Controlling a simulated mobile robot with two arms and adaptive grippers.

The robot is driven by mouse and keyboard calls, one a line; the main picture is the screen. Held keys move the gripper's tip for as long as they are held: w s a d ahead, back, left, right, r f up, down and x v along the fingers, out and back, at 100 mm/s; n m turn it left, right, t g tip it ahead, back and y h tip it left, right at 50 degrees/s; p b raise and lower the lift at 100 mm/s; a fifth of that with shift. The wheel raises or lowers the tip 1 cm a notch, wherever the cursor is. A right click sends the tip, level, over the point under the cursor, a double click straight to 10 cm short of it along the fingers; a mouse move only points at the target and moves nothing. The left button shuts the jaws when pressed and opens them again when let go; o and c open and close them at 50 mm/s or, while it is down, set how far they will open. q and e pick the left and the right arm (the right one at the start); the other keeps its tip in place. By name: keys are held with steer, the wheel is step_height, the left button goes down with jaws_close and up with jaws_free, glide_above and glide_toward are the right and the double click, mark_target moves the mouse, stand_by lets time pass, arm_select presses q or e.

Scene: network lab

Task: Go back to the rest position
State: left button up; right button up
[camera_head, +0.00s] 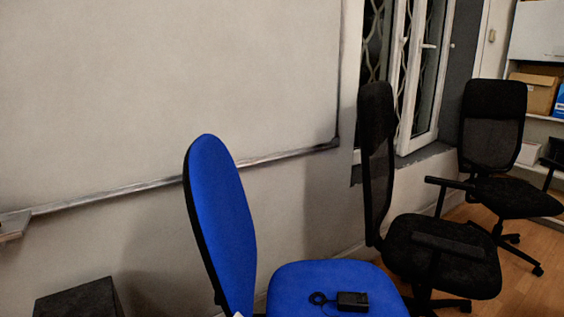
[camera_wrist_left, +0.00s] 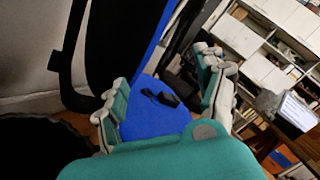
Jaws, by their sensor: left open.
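My left gripper (camera_wrist_left: 162,66) shows in the left wrist view, its two teal and grey fingers spread wide apart. It is open and nothing is between the fingers. Beyond the fingers is the blue chair seat (camera_wrist_left: 150,121), with a small black box (camera_wrist_left: 168,99) and its cable lying on it. In the head view the same black box (camera_head: 352,301) lies on the blue seat (camera_head: 300,280). Neither arm shows clearly in the head view. My right gripper is not in view.
The blue chair's back (camera_head: 222,225) rises near the middle. Two black chairs (camera_head: 440,255) (camera_head: 492,150) stand to the right, by the window (camera_head: 420,85). A whiteboard (camera_head: 170,90) covers the wall. White cabinets (camera_wrist_left: 270,75) show in the wrist view. Some wooden floor (camera_head: 525,285) is clear at right.

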arm_select(q)
steer(key=s+a+f+n+g+y, duration=0.3)
steer(key=s+a+f+n+y, duration=0.15)
steer(key=f+n, duration=0.5)
steer(key=s+a+f+n+g+y, duration=0.3)
steer(key=a+f+n+y, duration=0.25)
steer(key=f+n, duration=0.35)
steer(key=s+f+n+g+h+p, duration=0.1)
steer(key=s+f+n+g+p, duration=0.6)
steer(key=s, duration=0.5)
steer(key=s+f+n+g+h+p, duration=0.1)
steer(key=s+f+n+g+p, duration=0.3)
steer(key=s+f, duration=0.75)
steer(key=s+a+m+p, duration=0.1)
steer(key=s+a+p, duration=0.2)
steer(key=s+p, duration=0.4)
steer(key=s, duration=0.6)
steer(key=shift+s+t+p, duration=0.3)
steer(key=shift+p, duration=0.1)
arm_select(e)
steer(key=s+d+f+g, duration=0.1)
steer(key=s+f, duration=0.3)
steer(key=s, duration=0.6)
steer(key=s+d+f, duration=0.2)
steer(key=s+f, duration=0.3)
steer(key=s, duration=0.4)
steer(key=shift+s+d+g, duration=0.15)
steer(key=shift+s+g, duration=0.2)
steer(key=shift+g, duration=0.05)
